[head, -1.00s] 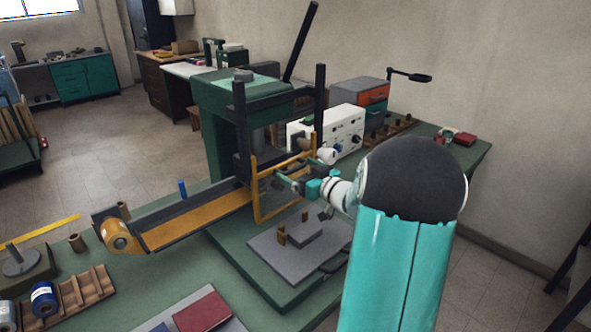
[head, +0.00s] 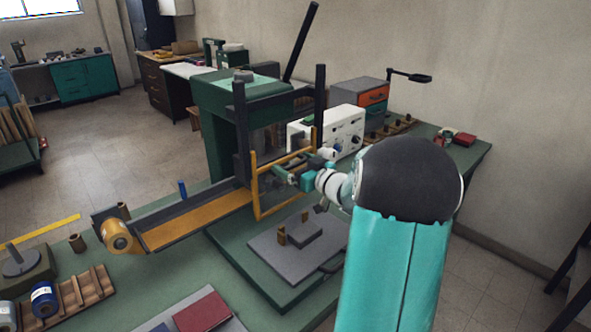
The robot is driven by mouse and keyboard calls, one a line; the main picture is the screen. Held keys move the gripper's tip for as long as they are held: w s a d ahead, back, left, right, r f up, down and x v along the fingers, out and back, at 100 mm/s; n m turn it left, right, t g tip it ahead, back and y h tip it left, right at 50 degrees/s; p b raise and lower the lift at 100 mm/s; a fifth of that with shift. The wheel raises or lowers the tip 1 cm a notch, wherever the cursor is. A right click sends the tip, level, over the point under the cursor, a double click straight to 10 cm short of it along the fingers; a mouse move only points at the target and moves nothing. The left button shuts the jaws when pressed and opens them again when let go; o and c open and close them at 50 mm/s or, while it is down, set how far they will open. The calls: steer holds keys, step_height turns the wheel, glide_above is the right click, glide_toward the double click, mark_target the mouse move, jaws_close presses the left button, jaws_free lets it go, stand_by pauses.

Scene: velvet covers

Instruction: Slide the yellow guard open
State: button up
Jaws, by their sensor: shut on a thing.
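The yellow guard (head: 255,190) is an upright open frame at the front of the green press (head: 213,125), between its dark posts. My gripper (head: 280,174) is at the guard's inner side, just below its top bar, and is shut on the guard. The exact grip point is small and partly hidden by my wrist. The guard's lower bar stands above the grey plate on the press bed. My wrist covers part of the guard's right side.
A grey plate (head: 270,260) with small brass blocks lies below the guard. An orange-lined chute (head: 195,221) runs left from the press. A white control box (head: 345,128) stands behind. A red book (head: 201,310) lies at the front.

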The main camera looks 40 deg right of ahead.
step_height(320, 180, up, 14)
stand_by(0.3)
steer(key=shift+f, duration=0.1)
steer(key=o, duration=1)
steer(key=shift+o, duration=0.2)
steer(key=shift+f, duration=0.1)
steer(key=s, duration=1.4)
steer(key=shift+d, duration=0.2)
steer(key=shift+w, duration=0.1)
